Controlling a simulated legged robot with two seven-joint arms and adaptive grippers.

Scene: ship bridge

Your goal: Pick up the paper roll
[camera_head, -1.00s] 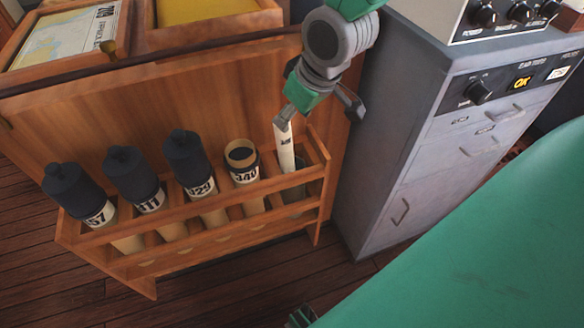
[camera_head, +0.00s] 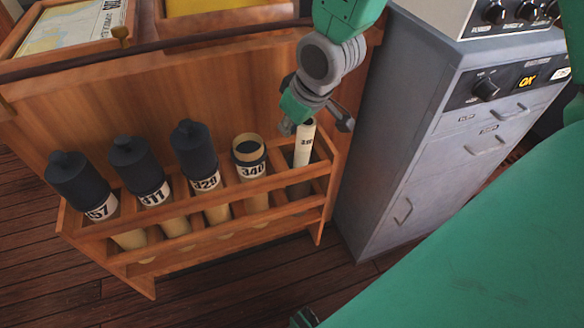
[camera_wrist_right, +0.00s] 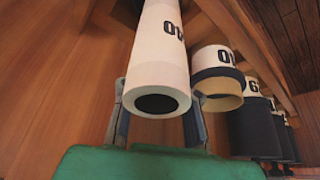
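The paper roll (camera_head: 303,150) is a thin white tube with a dark printed number, standing in the right-end slot of the wooden rack (camera_head: 190,205). My right gripper (camera_head: 316,126) is at its top end, fingers spread to either side of it. In the right wrist view the roll (camera_wrist_right: 160,50) points its open, hollow end at me, between the two fingers (camera_wrist_right: 158,120). The fingers look open, with no clear grip on the roll. The roll's lower part is hidden in the rack.
An open tube marked 340 (camera_head: 250,160) stands in the slot left of the roll. Several black-capped tubes, such as 329 (camera_head: 196,155), fill the other slots. A grey cabinet (camera_head: 400,150) stands close on the right. A wooden panel (camera_head: 220,75) rises behind the rack.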

